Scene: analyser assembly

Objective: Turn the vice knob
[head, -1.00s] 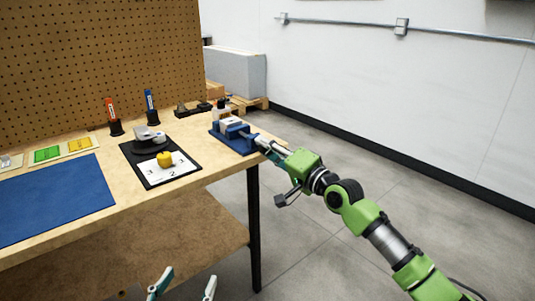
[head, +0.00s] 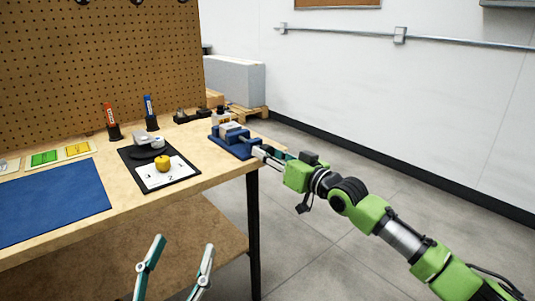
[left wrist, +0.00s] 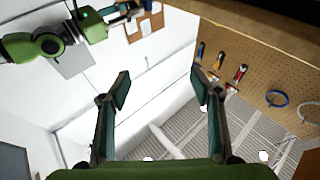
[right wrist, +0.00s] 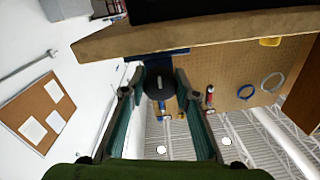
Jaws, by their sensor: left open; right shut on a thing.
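The blue vice (head: 234,139) stands at the right end of the workbench. In the right wrist view its round dark knob (right wrist: 158,84) sits between the fingers of my right gripper (right wrist: 158,95), which is shut on it. In the head view this gripper (head: 262,154) is at the vice's right side, and the knob is hidden there. My left gripper (head: 180,258) is open and empty, low in front of the bench. The left wrist view shows its fingers (left wrist: 160,92) apart with nothing between them.
The workbench (head: 110,207) holds a blue mat (head: 50,210), a black board with a yellow knob-like piece (head: 163,163), and red (head: 110,117) and blue (head: 149,110) tools in stands. A pegboard (head: 100,60) rises behind. The floor right of the bench is open.

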